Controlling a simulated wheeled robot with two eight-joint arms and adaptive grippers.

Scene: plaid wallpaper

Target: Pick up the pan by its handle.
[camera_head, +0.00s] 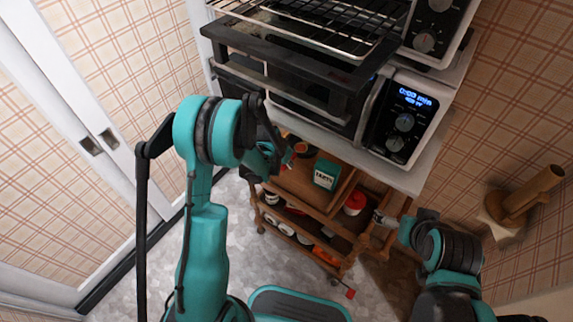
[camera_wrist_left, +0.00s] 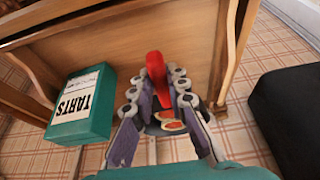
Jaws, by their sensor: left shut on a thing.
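In the left wrist view a red handle (camera_wrist_left: 156,68), which I take to be the pan's, stands between the two fingers of my left gripper (camera_wrist_left: 158,82). The gripper is shut on it. Below the handle, between the fingers, a dark round part with reddish patches (camera_wrist_left: 172,123) shows; the fingers hide much of it, so the pan's full shape is unclear. In the head view my left gripper (camera_head: 285,162) is at the wooden cart's left side, mostly hidden by my arm. My right gripper (camera_head: 383,218) is by the cart's right side; its fingers are too small to read.
The wooden cart (camera_head: 314,212) holds a green tarts box (camera_head: 325,173), also in the left wrist view (camera_wrist_left: 82,108), a red-lidded jar (camera_head: 355,202) and several items on its lower shelf. A microwave (camera_head: 405,122) and oven rack (camera_head: 320,28) are above. Tiled floor lies open at left.

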